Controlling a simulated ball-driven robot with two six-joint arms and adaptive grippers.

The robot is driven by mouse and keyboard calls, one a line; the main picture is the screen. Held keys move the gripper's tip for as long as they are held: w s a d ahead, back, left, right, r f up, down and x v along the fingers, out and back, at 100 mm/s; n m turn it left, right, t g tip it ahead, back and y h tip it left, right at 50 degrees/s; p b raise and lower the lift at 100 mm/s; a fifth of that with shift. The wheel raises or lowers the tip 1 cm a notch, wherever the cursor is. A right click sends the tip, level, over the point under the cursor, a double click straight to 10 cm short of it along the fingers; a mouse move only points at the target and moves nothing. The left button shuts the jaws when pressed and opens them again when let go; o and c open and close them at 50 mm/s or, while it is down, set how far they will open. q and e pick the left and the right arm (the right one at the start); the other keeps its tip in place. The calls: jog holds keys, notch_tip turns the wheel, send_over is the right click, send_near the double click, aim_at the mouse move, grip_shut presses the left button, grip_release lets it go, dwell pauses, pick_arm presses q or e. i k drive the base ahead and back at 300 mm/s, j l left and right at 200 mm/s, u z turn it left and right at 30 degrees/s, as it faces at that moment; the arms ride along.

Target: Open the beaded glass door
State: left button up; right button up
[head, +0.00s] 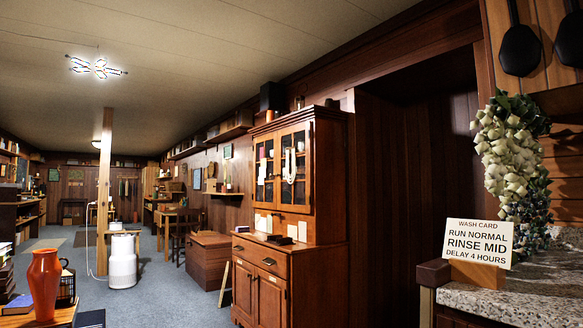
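A tall wooden hutch (330,180) stands against the right wall, near the middle of the view. Its upper part has two glass doors with thin muntins. A pale loop that looks like a string of beads hangs on the right glass door (301,168). The left glass door (264,170) shows no beads and has dark and reddish things behind it. Both doors look closed. Neither of my grippers is in view.
A counter (545,296) with a wash card sign (479,240) juts in at right. An orange vase (44,286) stands at lower left. A wooden chest (207,260) sits beyond the hutch, and a white canister (122,262) stands on the floor. Carpet (165,300) before the hutch is clear.

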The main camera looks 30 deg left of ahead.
aim_at(307, 126)
jog(key=i+j+u, duration=0.15)
jog(key=i+u, duration=0.6)
jog(key=i, duration=0.2)
